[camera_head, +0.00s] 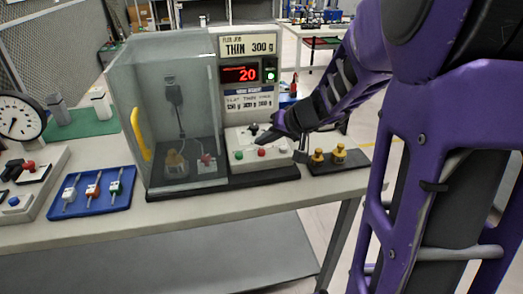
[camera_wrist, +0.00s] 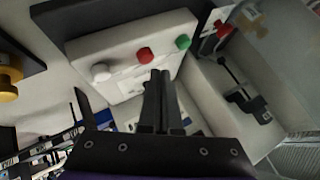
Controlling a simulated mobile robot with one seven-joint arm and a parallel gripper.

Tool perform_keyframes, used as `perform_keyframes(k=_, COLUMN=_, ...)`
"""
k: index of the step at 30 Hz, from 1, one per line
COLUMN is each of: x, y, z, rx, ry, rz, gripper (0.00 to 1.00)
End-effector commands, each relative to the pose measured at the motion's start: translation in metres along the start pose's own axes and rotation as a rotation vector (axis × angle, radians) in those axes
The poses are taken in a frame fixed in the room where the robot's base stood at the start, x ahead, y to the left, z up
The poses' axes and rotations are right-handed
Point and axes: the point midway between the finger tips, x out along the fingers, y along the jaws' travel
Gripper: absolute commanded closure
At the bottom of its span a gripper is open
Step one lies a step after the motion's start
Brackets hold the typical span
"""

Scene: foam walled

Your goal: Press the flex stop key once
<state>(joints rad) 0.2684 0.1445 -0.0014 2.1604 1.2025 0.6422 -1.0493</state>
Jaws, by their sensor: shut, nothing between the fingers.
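The test machine stands on the table, with a key box (camera_head: 246,146) at its front. The box carries a green key (camera_head: 238,155), a red key (camera_head: 261,152) and a white key (camera_head: 283,148) in a row. No flex stop lettering is legible on the keys. In the wrist view the white key (camera_wrist: 100,72), red key (camera_wrist: 145,55) and green key (camera_wrist: 183,42) are all uncovered. My gripper (camera_head: 261,141) is shut and empty over the box. In the wrist view its fingertips (camera_wrist: 160,73) appear just beside the red key; contact cannot be told.
A display (camera_head: 240,73) reads 20 under a "THIN 300 g" sign (camera_head: 248,45). A clear-walled chamber (camera_head: 133,115) with a yellow handle (camera_head: 140,134) stands left. Brass weights (camera_head: 318,156) stand right. A blue tray (camera_head: 72,207) and a dial gauge (camera_head: 18,117) lie further left.

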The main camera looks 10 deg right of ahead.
Motion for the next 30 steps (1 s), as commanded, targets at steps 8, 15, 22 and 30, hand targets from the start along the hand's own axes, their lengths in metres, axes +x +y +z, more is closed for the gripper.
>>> perform_keyframes(k=8, x=0.0054, y=0.0041, z=0.004, rx=0.001, ry=-0.001, rz=0.0, gripper=1.0)
perform_keyframes(k=15, x=0.006, y=0.0045, z=0.0043, rx=0.0, ry=0.0, rz=0.0, gripper=1.0)
perform_keyframes(k=22, x=0.0065, y=0.0048, z=0.0047, rx=0.001, ry=0.0, rz=0.0, gripper=1.0)
perform_keyframes(k=30, x=0.0086, y=0.0064, z=0.0063, rx=0.0, ry=0.0, rz=0.0, gripper=1.0)
